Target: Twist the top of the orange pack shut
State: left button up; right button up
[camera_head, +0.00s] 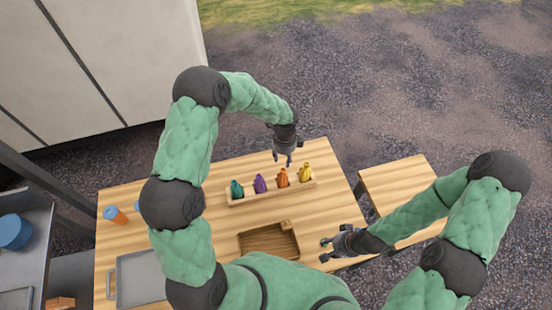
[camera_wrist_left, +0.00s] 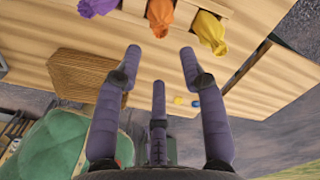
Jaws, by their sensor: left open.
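The orange pack (camera_head: 283,178) stands in a wooden rack (camera_head: 240,201) between a purple pack (camera_head: 259,184) and a yellow pack (camera_head: 305,172). In the left wrist view the orange pack (camera_wrist_left: 160,16) is at the top edge, partly cut off. My left gripper (camera_head: 284,162) is above and behind the orange pack. Its fingers (camera_wrist_left: 160,65) are spread, apart from the pack, with nothing between them. My right gripper (camera_head: 325,249) is low at the table's right edge, away from the packs; its fingers look apart.
A teal pack (camera_head: 237,190) stands at the rack's left end. An open wooden box (camera_head: 268,241) is in front. A grey tray (camera_head: 140,278) and an orange-and-blue bottle (camera_head: 115,215) are at left. A smaller wooden table (camera_head: 395,180) stands at right.

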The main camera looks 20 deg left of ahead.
aim_at(283, 170)
pick_arm(q)
jog(key=shift+f+b, duration=3.1)
jog(key=shift+f, duration=1.35)
pick_arm(e)
jog(key=shift+f, duration=3.2)
pick_arm(q)
jog(key=c, duration=0.7)
